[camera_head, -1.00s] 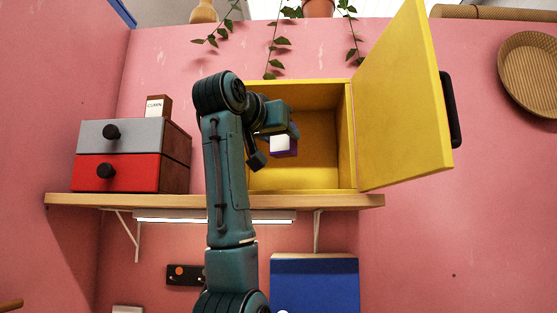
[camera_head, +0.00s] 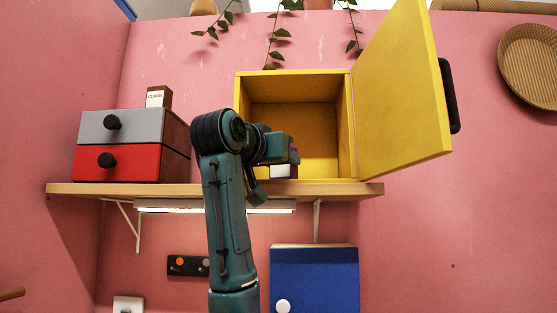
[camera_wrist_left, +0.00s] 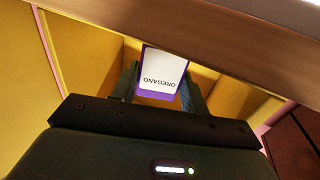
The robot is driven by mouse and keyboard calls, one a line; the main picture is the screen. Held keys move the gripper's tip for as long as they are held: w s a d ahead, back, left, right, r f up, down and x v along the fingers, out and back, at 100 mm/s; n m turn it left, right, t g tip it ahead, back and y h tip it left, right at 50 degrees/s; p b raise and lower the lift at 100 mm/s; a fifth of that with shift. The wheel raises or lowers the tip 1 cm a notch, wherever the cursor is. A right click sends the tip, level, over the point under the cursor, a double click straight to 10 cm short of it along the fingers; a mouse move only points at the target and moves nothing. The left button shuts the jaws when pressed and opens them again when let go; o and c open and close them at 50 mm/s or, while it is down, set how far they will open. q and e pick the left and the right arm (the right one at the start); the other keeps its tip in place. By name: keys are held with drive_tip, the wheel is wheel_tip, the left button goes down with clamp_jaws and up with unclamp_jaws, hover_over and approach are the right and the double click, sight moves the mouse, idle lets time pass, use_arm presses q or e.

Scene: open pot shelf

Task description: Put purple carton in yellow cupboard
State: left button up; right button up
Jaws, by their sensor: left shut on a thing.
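The purple carton (camera_head: 284,172) has a white label reading OREGANO, upside down in the left wrist view (camera_wrist_left: 160,75). My left gripper (camera_head: 282,164) is shut on it. The gripper and carton are at the lower edge of the yellow cupboard (camera_head: 346,125), in front of its opening. How far in the carton is, or whether it touches the cupboard floor, I cannot tell. The cupboard's yellow door (camera_head: 403,95) stands wide open to the right. The cupboard interior looks empty where I can see it. My right gripper is not in view.
The cupboard stands on a wooden shelf (camera_head: 345,189); the shelf edge crosses the left wrist view (camera_wrist_left: 225,35). A grey-and-red drawer unit (camera_head: 118,145) with a small brown box (camera_head: 158,97) on top stands to the left. A blue cabinet (camera_head: 315,275) is below. Vines hang above.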

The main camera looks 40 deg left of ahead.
use_arm(q)
drive_tip(key=o, duration=1)
drive_tip(key=shift+c, duration=0.2)
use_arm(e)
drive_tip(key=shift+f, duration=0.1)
use_arm(q)
drive_tip(key=shift+r, duration=0.1)
drive_tip(key=b+v, duration=0.8)
drive_tip(key=v, duration=0.4)
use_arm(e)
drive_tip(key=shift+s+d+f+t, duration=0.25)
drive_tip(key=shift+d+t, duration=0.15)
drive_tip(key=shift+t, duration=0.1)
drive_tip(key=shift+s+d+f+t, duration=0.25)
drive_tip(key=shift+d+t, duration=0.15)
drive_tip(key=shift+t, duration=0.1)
use_arm(q)
drive_tip(key=shift+r, duration=0.1)
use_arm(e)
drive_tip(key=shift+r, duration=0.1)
